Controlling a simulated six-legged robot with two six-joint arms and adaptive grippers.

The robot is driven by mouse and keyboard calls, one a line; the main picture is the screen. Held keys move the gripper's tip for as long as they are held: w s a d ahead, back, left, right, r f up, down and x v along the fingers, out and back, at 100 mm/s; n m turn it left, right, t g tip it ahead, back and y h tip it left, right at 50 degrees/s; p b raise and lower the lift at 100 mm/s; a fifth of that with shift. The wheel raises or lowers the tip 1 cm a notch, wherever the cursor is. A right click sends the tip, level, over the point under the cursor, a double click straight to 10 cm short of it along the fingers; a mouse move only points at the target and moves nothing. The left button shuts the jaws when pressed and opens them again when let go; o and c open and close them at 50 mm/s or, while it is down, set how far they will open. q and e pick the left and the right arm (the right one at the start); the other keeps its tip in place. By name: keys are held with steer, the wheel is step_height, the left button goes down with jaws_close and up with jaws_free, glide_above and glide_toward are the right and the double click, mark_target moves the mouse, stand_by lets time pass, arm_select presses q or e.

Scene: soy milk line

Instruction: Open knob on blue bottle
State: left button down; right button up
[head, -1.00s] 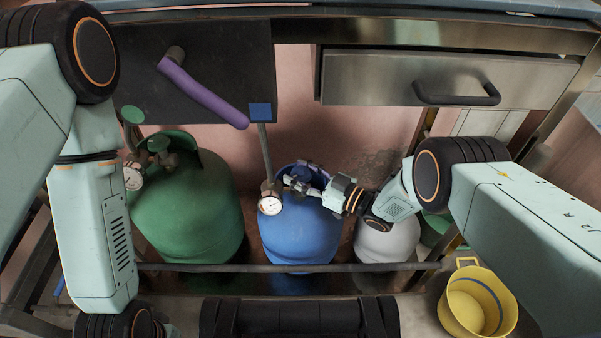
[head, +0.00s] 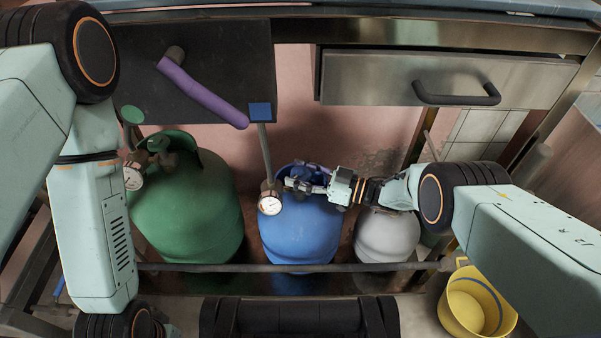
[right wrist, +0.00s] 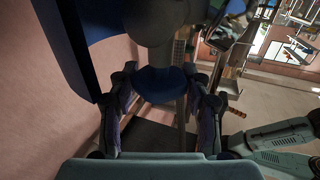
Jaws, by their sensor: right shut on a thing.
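The blue bottle (head: 300,237) stands upright in the middle of the head view, with a round gauge (head: 270,204) at its top left. My right gripper (head: 300,184) reaches in from the right to the bottle's valve and is shut on the blue knob. The knob (right wrist: 160,85) shows between the two fingers of my right gripper (right wrist: 162,100) in the right wrist view. In the head view the fingers mostly hide the knob. My left arm hangs at the left, and its gripper is out of view.
A green bottle (head: 188,215) with its own gauge stands at left, and a grey-white bottle (head: 387,237) at right. A metal rail (head: 330,267) crosses in front of them. A yellow bucket (head: 477,302) sits lower right. A drawer (head: 370,78) and a purple lever (head: 200,92) are above.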

steer(key=o, duration=1.1)
steer(key=shift+d, duration=0.1)
steer(key=v, duration=1.2)
